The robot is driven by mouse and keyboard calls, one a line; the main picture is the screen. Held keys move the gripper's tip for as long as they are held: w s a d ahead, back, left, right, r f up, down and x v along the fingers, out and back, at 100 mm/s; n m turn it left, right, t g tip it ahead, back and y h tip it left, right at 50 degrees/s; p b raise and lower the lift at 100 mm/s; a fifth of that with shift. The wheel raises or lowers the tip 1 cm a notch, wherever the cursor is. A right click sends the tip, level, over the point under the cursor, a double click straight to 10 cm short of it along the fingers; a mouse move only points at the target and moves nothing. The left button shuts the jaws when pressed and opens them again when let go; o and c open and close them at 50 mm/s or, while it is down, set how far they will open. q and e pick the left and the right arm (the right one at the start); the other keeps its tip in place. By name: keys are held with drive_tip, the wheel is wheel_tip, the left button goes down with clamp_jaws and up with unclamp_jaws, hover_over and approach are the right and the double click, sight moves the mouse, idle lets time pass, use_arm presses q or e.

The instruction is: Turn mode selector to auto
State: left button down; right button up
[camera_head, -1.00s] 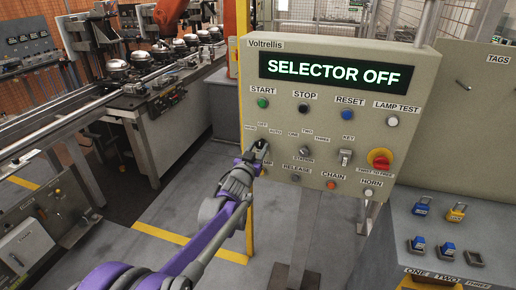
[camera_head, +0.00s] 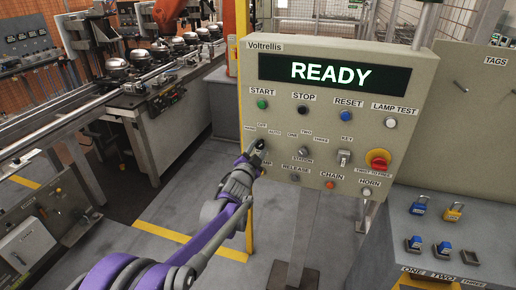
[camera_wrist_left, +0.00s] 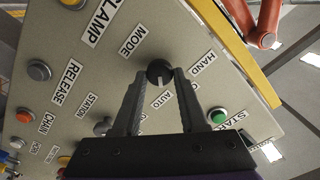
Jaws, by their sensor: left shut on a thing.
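The mode selector (camera_wrist_left: 158,70) is a dark round knob with a white mark, on the beige Voltrellis panel (camera_head: 300,220). In the left wrist view it lies between the two finger tips of my left gripper (camera_wrist_left: 158,85). The gripper is shut on it. The white mark points toward the AUTO label (camera_wrist_left: 166,98). The OFF label is hidden by the fingers there. In the head view my left gripper (camera_head: 256,152) is at the panel's left side and covers the knob. The display (camera_head: 330,74) reads READY. My right gripper is not in view.
The START button (camera_head: 262,104) is above the gripper, and the station knob (camera_head: 303,152) is to its right. A red emergency stop (camera_head: 378,160) is at the panel's right. Blue and yellow padlocks (camera_head: 453,212) are on the grey box. A yellow post (camera_head: 250,205) stands behind my arm.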

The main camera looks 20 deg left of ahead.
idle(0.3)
use_arm(q)
drive_tip(key=shift+c, duration=2.3)
unclamp_jaws()
drive_tip(key=shift+s, duration=0.1)
drive_tip(key=s+b, duration=0.1)
drive_tip(key=s, duration=0.9)
drive_tip(key=shift+s+a, duration=0.2)
drive_tip(key=shift+s, duration=0.15)
